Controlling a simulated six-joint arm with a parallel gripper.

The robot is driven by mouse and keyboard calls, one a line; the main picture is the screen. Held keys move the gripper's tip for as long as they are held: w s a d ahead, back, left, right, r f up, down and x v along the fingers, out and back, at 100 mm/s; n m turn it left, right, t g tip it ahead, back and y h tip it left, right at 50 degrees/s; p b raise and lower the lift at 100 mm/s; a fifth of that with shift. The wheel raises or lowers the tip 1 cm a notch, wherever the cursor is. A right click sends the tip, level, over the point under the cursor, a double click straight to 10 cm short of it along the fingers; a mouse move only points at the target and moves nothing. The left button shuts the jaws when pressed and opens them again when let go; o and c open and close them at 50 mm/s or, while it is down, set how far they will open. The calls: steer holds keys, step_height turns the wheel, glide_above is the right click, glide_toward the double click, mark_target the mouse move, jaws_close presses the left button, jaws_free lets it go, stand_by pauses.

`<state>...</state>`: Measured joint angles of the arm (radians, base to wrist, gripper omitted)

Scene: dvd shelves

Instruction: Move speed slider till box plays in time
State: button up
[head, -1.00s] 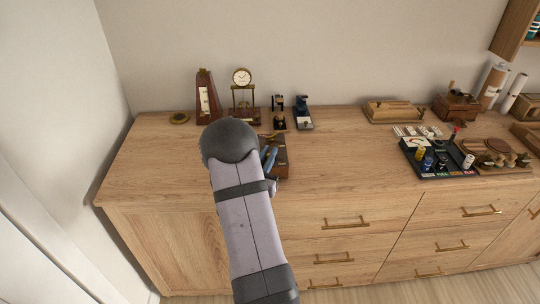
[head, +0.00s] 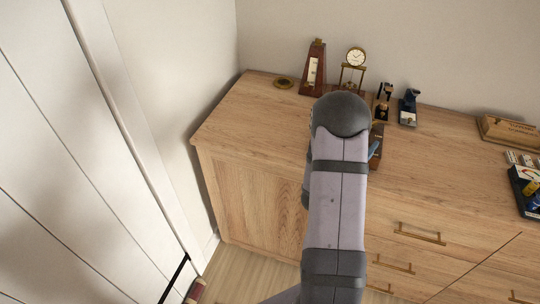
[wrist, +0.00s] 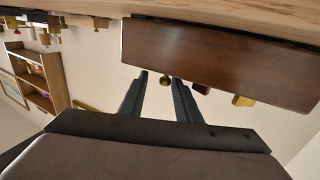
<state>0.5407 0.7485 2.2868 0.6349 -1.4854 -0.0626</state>
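The dark brown wooden box (head: 377,139) sits near the front of the cabinet top, mostly hidden behind my arm in the head view. I cannot tell which of these is the speed slider. My gripper (wrist: 160,78) is open, its two dark fingers apart, with the brass knob appearing between their tips. Contact with it cannot be told.
Behind the box stand a metronome (head: 313,68), a brass clock (head: 355,60) and small dark devices (head: 408,106).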

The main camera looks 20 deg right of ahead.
steer(key=b+v, duration=0.1)
steer(key=v, duration=0.5)
steer(key=shift+r, duration=0.15)
steer(key=w+a+r+n+t+y+p, duration=0.2)
steer(key=w+a+r+t+y+p, duration=0.1)
steer(key=w+a+y+p, duration=0.55)
steer(key=s+a+n+g+y+p, duration=0.2)
steer(key=a+n+y+p, duration=0.2)
steer(key=a, duration=1.2)
steer(key=shift+r+n+g+y, duration=0.45)
steer(key=shift+n+y, duration=0.25)
steer(key=shift+y, duration=0.35)
steer(key=shift+a, duration=0.1)
